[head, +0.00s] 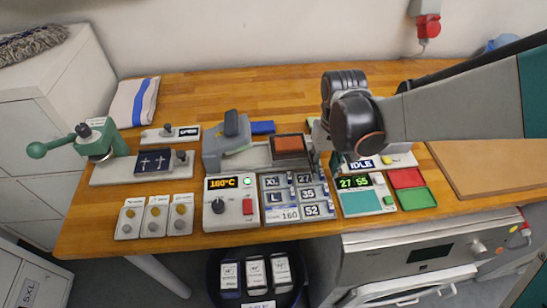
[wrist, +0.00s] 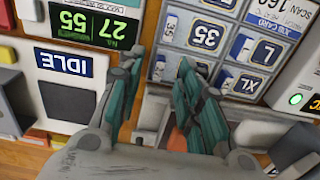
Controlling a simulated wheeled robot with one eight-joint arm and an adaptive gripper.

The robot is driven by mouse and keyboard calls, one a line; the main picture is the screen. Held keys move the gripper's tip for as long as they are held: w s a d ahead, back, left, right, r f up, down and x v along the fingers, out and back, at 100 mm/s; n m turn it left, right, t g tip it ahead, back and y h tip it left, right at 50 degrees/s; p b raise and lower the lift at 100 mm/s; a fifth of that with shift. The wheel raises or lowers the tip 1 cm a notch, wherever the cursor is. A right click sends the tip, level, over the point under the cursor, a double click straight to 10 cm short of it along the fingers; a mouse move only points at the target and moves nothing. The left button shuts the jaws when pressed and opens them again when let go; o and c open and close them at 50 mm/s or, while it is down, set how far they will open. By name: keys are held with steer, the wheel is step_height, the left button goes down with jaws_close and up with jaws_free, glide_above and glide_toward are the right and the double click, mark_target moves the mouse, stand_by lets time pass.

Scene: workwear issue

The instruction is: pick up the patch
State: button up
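I cannot tell for certain which piece is the patch. An orange-brown flat piece (head: 289,144) lies in a dark frame at the middle of the bench. A bit of orange (wrist: 177,140) shows in the wrist view beside the right finger, mostly hidden. A dark blue piece (head: 154,161) with light cross marks lies on a pale fixture at the left. My gripper (wrist: 160,72) is open, with its teal fingers apart and nothing seen between the tips. In the head view it is just right of the orange-brown piece, its fingertips largely hidden by the wrist.
A size card panel (head: 296,198), a 160°C control box (head: 231,203) and a 27/55 display unit (head: 362,196) line the front. A grey press (head: 226,150) and green lever press (head: 98,140) stand left. Red (head: 406,178) and green (head: 416,198) trays are at right.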

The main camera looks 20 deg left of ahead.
step_height(320, 180, down, 3)
steer(key=shift+r+b, duration=0.15)
steer(key=shift+b, duration=0.45)
steer(key=shift+r, duration=0.1)
jaws_close()
steer(key=shift+r, duration=0.15)
